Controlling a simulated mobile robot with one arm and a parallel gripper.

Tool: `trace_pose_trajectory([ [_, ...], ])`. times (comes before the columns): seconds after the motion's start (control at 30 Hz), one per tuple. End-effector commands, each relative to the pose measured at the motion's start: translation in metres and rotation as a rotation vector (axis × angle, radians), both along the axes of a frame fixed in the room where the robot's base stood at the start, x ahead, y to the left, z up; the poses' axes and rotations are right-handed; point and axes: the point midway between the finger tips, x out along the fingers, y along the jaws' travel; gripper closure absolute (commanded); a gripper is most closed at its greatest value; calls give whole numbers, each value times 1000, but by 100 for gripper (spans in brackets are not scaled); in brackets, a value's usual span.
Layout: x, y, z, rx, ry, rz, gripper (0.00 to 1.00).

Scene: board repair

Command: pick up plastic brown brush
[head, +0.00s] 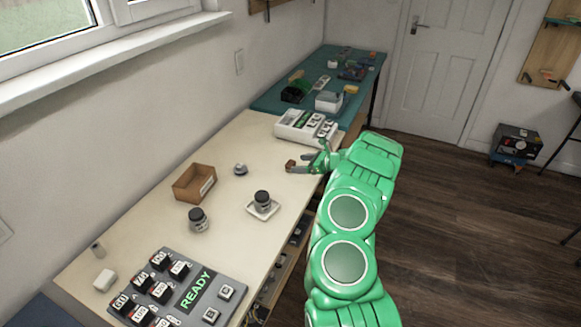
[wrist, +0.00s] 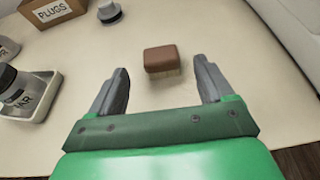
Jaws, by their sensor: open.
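The brown brush (wrist: 162,58) is a small block with a brown top and pale bristles along its near side. In the wrist view it lies on the cream bench between and just beyond the fingertips. In the head view the brush (head: 291,164) shows at the tip of my green arm, beside the fingers. My gripper (wrist: 163,85) is open and empty, with one grey finger on each side of the brush's line. I cannot tell the exact height of the fingers above the bench. My gripper also shows in the head view (head: 308,162).
A box labelled PLUGS (wrist: 50,12), a dark round knob (wrist: 109,12) and a jar in a white tray (wrist: 40,97) stand to the left. A white device (head: 305,127) stands beyond the brush. The bench (head: 240,135) around the brush is clear.

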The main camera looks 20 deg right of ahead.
Motion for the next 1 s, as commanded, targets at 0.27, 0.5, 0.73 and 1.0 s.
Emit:
trace_pose_trajectory([
  [0.27, 13, 12, -7, -1, -1, 3, 19],
  [0.5, 32, 29, -19, -1, -1, 3, 19],
  [0.73, 43, 40, -26, 2, 0, 3, 19],
  [1.0, 43, 39, -25, 1, -2, 2, 36],
])
